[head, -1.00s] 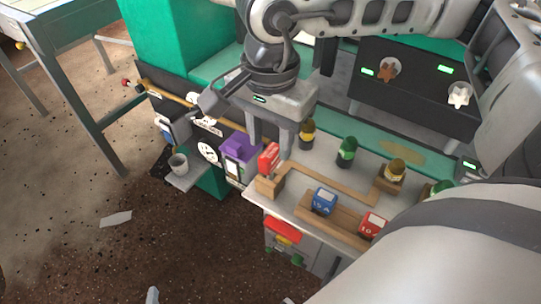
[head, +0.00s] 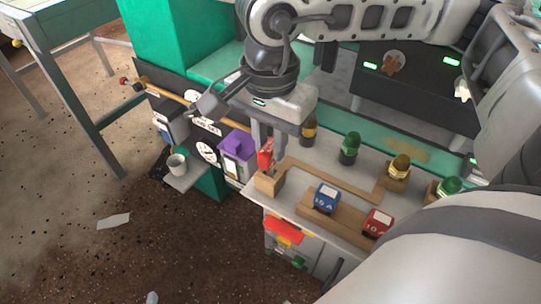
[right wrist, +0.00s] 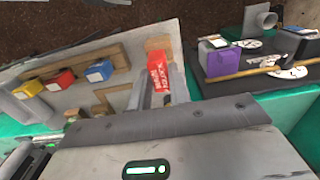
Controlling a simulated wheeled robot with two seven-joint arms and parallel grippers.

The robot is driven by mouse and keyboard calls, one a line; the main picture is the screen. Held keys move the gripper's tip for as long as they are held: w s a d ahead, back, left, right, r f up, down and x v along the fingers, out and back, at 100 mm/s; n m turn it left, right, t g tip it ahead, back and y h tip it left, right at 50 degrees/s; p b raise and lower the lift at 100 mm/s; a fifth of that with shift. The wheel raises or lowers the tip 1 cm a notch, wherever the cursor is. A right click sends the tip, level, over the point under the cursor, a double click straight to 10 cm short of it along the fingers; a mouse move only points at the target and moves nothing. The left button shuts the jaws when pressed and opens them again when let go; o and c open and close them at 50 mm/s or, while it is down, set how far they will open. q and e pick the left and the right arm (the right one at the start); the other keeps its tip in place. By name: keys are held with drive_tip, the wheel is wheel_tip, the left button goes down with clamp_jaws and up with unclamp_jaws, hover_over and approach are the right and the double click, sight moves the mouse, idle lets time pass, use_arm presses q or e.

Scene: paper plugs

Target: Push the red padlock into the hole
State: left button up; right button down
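The red padlock (head: 265,156), a small red block with pale lettering, stands upright at the wooden block (head: 268,183) on the left end of the grey worktop. My right gripper (head: 266,142) is over it from above, with its fingers closed in on both sides of the padlock. In the right wrist view the padlock (right wrist: 158,72) shows between the two fingers (right wrist: 160,92). The hole cannot be made out; the padlock and fingers cover that spot. My left gripper is not in view.
A blue padlock (head: 326,198) and another red one (head: 377,222) sit on a wooden strip to the right. A purple-topped box (head: 237,145) is left of the worktop, close to the gripper.

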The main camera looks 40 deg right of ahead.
drive_tip(key=shift+r, duration=0.1)
idle(0.3)
drive_tip(key=shift+r+p, duration=1.45)
drive_tip(key=shift+r, duration=1)
